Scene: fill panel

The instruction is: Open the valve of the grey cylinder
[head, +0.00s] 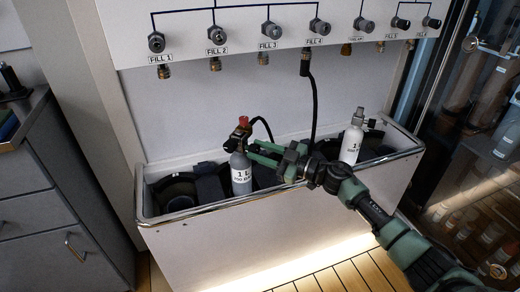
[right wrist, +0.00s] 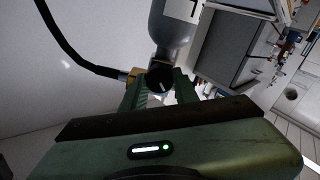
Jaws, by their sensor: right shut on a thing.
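The grey cylinder (head: 241,180) stands upright in the white trough, with a white label on its front. Its valve (head: 240,138) is on top, with a red part at the very top. My right gripper (head: 253,151) reaches in from the right and is shut at the valve. In the right wrist view the fingers (right wrist: 158,88) are on either side of the valve's black round knob (right wrist: 160,76), and the grey cylinder (right wrist: 172,30) is beyond it. The fingers partly hide the knob. My left gripper is not in view.
A black hose (head: 314,105) hangs from the FILL 4 outlet, and a hose end reaches the valve. A white cylinder (head: 351,145) stands to the right in the trough (head: 270,205). The fill panel (head: 240,45) is above; drawers (head: 60,200) stand at left.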

